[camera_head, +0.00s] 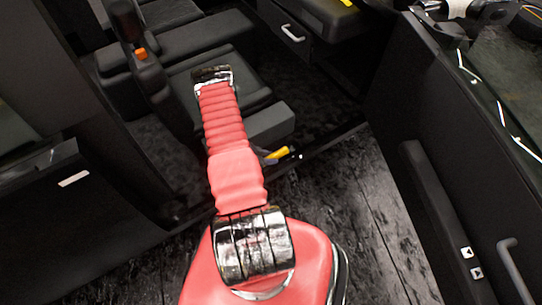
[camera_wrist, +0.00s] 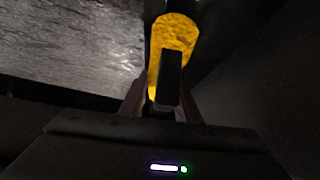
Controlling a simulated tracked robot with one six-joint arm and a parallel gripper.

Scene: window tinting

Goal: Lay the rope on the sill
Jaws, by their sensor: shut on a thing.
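My gripper (camera_wrist: 166,84) is in the wrist view, with a dark finger across a mottled yellow-orange, rounded long thing (camera_wrist: 176,36). My gripper is shut on it; I take it to be the rope, but its shape is only partly visible. In the head view, a small yellow piece (camera_head: 279,153) with a pale tip shows just right of my red arm, which hides most of my gripper. It is over the dark floor near a black seat-like unit. I cannot tell for sure which ledge is the sill.
A black panel with a handle (camera_head: 512,268) stands at right, below a dark top (camera_head: 505,75) bearing thin white strips and tools. A black drawer unit (camera_head: 295,32) at the top has another yellow thing (camera_head: 346,3) on it. Black seats (camera_head: 190,45) stand at left. Grey floor (camera_head: 365,210) is clear between.

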